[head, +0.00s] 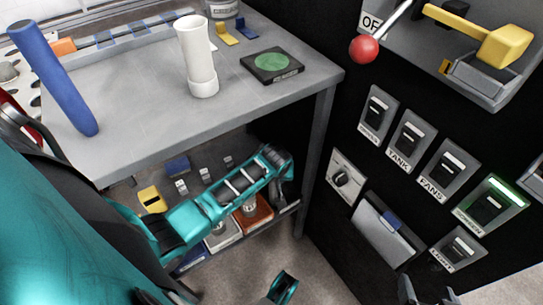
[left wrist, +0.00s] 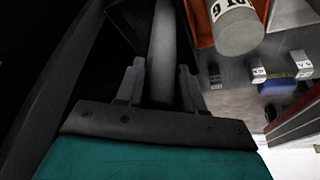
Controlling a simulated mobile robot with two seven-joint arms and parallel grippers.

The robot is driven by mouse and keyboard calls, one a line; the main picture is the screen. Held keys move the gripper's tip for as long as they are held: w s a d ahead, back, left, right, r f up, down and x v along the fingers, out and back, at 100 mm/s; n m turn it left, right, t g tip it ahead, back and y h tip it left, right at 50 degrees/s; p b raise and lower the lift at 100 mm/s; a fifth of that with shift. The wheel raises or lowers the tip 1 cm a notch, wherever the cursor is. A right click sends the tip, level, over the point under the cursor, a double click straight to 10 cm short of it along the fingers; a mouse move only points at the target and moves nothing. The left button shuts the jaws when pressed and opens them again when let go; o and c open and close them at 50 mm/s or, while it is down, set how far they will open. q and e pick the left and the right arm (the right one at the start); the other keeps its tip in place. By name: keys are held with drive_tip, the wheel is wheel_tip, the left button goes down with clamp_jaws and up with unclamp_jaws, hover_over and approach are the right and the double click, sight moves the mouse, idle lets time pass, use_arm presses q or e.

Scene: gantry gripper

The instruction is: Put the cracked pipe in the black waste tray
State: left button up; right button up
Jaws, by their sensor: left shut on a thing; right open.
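My left arm reaches under the grey table in the head view, and its gripper is hidden there. In the left wrist view my left gripper (left wrist: 160,88) is shut on a grey round bar or pipe (left wrist: 163,45) that runs away between its fingers. Whether it is cracked cannot be told. A white pipe (head: 195,50) stands upright on the table top, and a blue pipe (head: 55,80) is tilted at the table's left edge. No crack shows on either. My right gripper (head: 426,290) is open and empty at the bottom right. I cannot make out a black waste tray for certain.
A black square tray with a green disc (head: 273,63) lies on the table (head: 140,125). The lower shelf carries small blocks, a yellow box (head: 152,198) and an orange bin (head: 258,215). A black switch panel (head: 330,225) with a red-knobbed lever (head: 364,50) stands at right.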

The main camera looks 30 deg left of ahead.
use_arm(q)
drive_tip(key=shift+d+f, duration=0.1)
drive_tip(key=shift+f, duration=0.05)
drive_tip(key=o, duration=1.1)
use_arm(e)
drive_tip(key=shift+w+r, duration=0.15)
